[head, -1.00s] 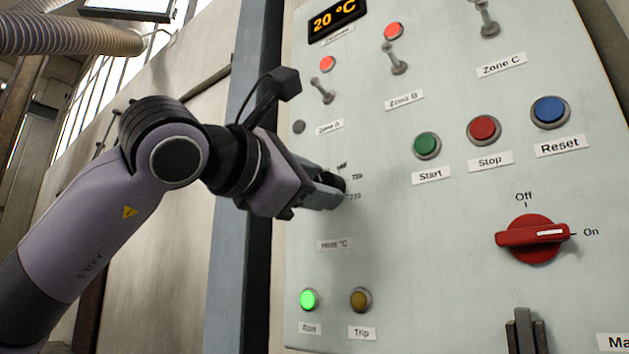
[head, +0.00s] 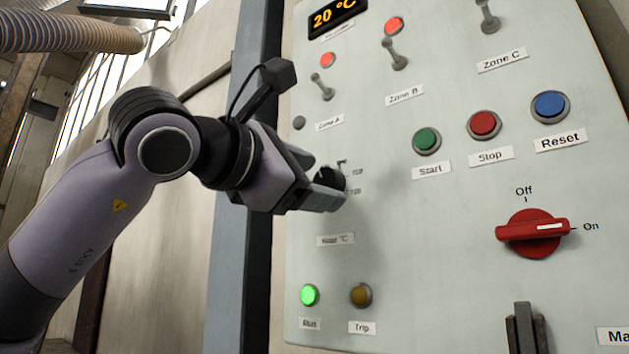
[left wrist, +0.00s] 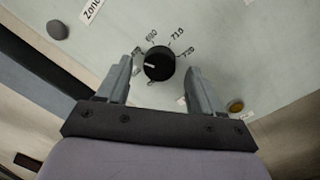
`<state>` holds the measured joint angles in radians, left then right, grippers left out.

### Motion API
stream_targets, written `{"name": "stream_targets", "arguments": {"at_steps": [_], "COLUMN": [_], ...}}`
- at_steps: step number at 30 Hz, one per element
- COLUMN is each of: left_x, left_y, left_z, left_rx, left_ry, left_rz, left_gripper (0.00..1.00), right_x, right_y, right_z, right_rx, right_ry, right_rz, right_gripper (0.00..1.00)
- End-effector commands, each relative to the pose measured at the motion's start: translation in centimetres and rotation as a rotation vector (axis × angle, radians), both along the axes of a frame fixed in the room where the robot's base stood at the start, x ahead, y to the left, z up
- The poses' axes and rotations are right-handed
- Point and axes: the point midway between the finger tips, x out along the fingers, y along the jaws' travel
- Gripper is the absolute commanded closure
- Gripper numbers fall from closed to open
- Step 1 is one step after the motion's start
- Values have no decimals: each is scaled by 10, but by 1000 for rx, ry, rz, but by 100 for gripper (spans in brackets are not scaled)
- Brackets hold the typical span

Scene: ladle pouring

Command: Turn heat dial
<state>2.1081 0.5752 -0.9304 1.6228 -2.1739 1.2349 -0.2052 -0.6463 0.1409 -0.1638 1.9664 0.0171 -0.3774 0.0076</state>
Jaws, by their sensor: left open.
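The heat dial (left wrist: 159,64) is a round black knob with a white pointer mark, ringed by printed temperature numbers such as 710 and 720. In the left wrist view its mark points left. In the head view the dial (head: 331,179) is partly hidden behind my fingers, above the "Heat °C" label (head: 336,240). My left gripper (head: 326,182) is open at the dial. In the left wrist view one finger is on each side of the dial, with visible gaps. I cannot tell how far the fingertips are from the panel. My right gripper is not in view.
The pale control panel (head: 440,280) carries a lit green Run lamp (head: 309,295), a Trip lamp (head: 361,296), Start (head: 427,141), Stop (head: 484,125) and Reset (head: 550,106) buttons, and a red rotary switch (head: 533,234) at On. The display (head: 335,17) reads 20 °C.

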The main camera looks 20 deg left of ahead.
Motion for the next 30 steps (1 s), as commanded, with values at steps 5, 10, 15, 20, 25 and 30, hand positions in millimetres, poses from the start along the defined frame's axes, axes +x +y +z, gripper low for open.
{"name": "stream_targets", "arguments": {"at_steps": [5,10,15,20,25,30], "left_x": [-29,-50,-59,-59,-59,-58], "left_y": [11,19,22,22,22,22], "left_z": [-4,-6,-6,-5,-5,-6], "left_rx": [-1,0,0,0,0,0], "left_ry": [-4,-2,0,1,1,1], "left_rz": [1,1,0,1,1,1], "left_gripper": [34,34,34,34,34,34], "right_x": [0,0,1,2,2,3], "right_y": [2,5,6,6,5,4], "right_z": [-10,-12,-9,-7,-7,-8], "right_rx": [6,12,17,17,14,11], "right_ry": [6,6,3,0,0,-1], "right_rz": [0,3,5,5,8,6], "right_gripper": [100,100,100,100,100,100]}}
